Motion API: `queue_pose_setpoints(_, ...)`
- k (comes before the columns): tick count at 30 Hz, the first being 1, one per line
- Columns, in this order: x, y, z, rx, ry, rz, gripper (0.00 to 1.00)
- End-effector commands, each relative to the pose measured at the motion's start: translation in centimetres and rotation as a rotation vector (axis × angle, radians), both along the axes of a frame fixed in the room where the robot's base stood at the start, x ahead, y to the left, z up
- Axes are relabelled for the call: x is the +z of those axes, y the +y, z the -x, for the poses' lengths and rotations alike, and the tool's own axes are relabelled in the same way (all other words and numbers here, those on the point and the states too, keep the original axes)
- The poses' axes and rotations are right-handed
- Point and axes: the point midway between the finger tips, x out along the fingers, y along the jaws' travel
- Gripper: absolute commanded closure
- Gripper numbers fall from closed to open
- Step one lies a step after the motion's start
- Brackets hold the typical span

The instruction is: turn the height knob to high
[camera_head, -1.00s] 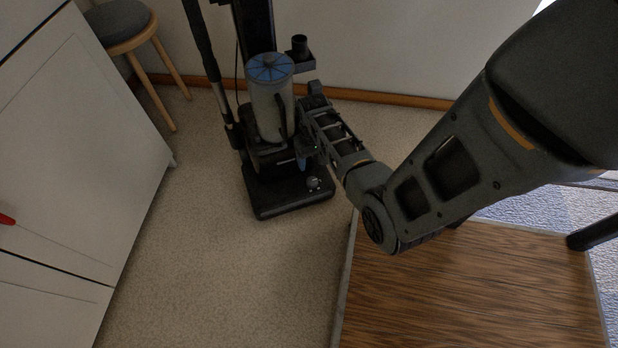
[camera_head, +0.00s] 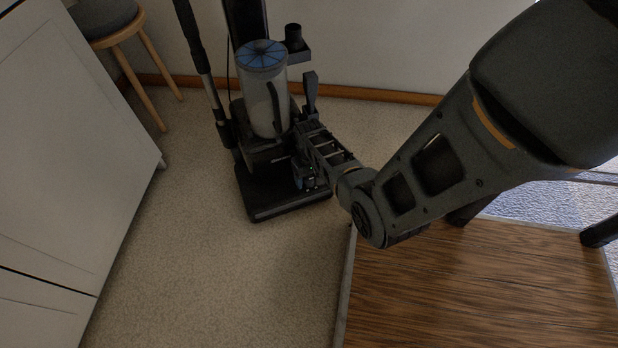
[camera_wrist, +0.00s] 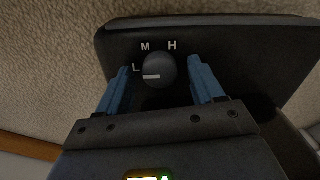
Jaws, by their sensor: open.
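The height knob (camera_wrist: 159,70) is a dark round dial with a white pointer line on the vacuum's black base (camera_wrist: 255,50). In the wrist view the letters L, M and H are printed around it, and the white line lies on the L side. My gripper (camera_wrist: 160,82) is open, with one blue finger on each side of the knob; I cannot tell whether they touch it. In the head view the vacuum cleaner (camera_head: 262,95) stands upright, with its base (camera_head: 275,205) on the carpet. My gripper (camera_head: 305,178) is low over that base and hides the knob there.
A wooden table top (camera_head: 480,290) is at the lower right, close under my arm. A white cabinet (camera_head: 70,150) stands on the left, with a stool (camera_head: 110,25) behind it. Carpet (camera_head: 215,270) is free in front of the vacuum.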

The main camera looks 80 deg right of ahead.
Motion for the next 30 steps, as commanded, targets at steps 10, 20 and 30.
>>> queue_pose_setpoints(10,0.04,0.01,0.01,0.000,0.000,0.000,0.52)
queue_pose_setpoints(20,0.04,0.02,0.01,0.000,0.000,0.000,0.84)
queue_pose_setpoints(30,0.28,0.06,-0.01,-0.137,0.001,-0.001,0.89)
